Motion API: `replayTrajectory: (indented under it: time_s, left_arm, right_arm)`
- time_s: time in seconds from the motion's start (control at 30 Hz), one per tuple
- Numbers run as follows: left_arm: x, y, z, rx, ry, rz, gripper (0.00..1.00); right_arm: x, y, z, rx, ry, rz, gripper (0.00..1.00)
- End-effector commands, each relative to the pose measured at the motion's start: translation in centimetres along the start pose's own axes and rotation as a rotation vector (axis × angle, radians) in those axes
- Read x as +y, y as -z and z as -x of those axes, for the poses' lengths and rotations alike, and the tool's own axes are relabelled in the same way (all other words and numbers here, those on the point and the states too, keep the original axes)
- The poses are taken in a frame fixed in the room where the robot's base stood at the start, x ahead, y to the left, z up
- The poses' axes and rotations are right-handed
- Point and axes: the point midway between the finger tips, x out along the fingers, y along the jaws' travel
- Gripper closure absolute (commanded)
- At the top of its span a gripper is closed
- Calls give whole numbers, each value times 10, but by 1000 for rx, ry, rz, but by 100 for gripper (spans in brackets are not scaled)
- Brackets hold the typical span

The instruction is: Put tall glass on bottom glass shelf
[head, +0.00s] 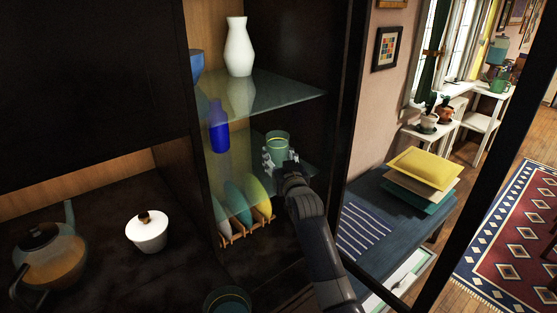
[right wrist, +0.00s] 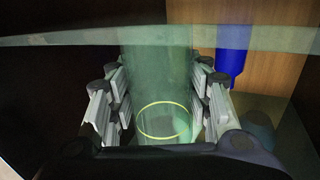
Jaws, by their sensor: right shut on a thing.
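A tall green-tinted glass (head: 278,142) with a pale rim is inside the cabinet, in the grip of my right gripper (head: 280,160). In the right wrist view my right gripper (right wrist: 160,108) has its fingers on both sides of the glass (right wrist: 158,75), and the glass looks upright. The bottom glass shelf (head: 301,170) lies around and below the gripper. I cannot tell whether the glass's base touches it. The upper glass shelf (head: 290,97) is above; its edge crosses the right wrist view. My left gripper is not in view.
A blue bottle (head: 219,130) stands left of the glass. Below is a rack of plates (head: 235,200). The dark cabinet side wall (head: 335,110) is close on the right.

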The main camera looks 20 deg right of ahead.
Motion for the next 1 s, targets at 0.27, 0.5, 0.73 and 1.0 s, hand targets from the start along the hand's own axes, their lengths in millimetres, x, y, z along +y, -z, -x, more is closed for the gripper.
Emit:
replayTrajectory:
  time_s: [0.27, 0.5, 0.73, 1.0]
  left_arm:
    - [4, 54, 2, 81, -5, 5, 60]
    - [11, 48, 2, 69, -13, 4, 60]
    - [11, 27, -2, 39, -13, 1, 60]
    - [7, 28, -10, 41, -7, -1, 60]
  right_arm:
    - [0, 1, 0, -1, 0, 0, 34]
    - [0, 1, 0, -1, 0, 0, 34]
    - [0, 0, 11, -1, 0, 0, 34]
    - [0, -1, 51, 0, 0, 0, 34]
